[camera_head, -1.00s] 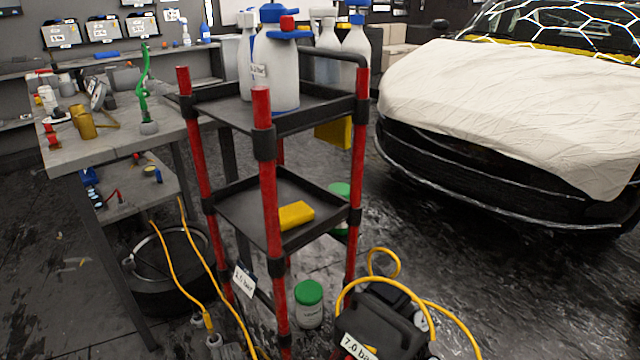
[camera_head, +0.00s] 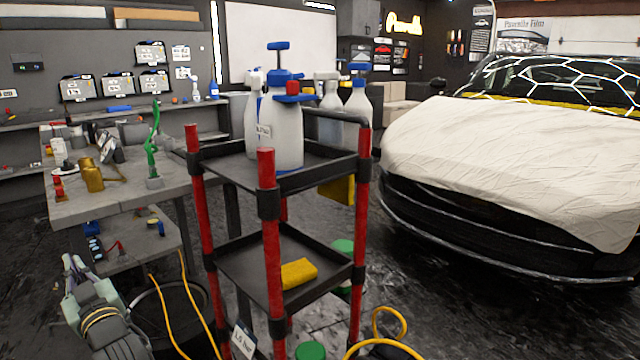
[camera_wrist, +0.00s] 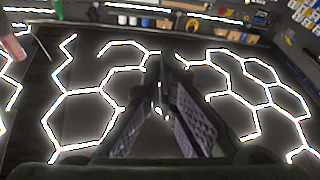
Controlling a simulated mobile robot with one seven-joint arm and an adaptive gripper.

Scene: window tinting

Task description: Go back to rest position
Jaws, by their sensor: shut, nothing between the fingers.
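My gripper (camera_head: 72,264) is at the lower left of the head view, its fingers pointing upward. It is in front of the grey workbench (camera_head: 80,207) and left of the red-and-black cart (camera_head: 268,205). In the wrist view my gripper (camera_wrist: 167,62) has its fingers meeting at the tips, with nothing between them. Behind them are glowing hexagonal lights (camera_wrist: 85,90) on a dark surface.
The cart holds white spray bottles (camera_head: 282,130) on top and a yellow sponge (camera_head: 298,273) below. A yellow hose (camera_head: 385,345) lies at the front. A car under a cream cover (camera_head: 480,165) stands at the right. Dark floor (camera_head: 425,310) lies between cart and car.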

